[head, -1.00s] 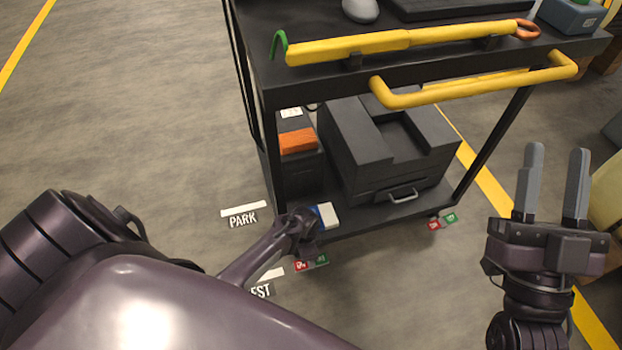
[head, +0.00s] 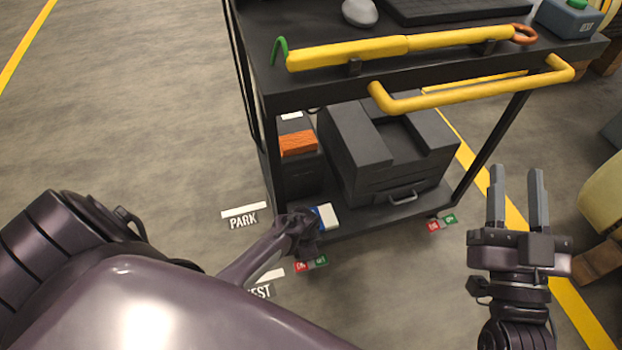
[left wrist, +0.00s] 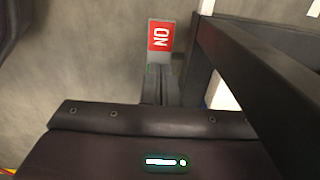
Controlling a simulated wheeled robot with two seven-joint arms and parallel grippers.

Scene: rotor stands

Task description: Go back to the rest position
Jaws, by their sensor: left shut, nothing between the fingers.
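My left arm reaches from the left to the near left foot of a black cart (head: 330,72). In the head view its hand sits low beside the cart's corner post and its fingers cannot be made out. In the left wrist view the left gripper (left wrist: 160,78) is shut and empty. Red and green labels (head: 311,264) lie just below the hand. My right gripper (head: 517,185) is open and empty, right of the cart.
A yellow handle (head: 470,92) juts from the cart's near edge, with a yellow tool (head: 400,46) above it. A dark case (head: 390,150) and an orange block (head: 298,142) are lower down. A post (left wrist: 265,85) stands close right of the left gripper. Floor at left is clear.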

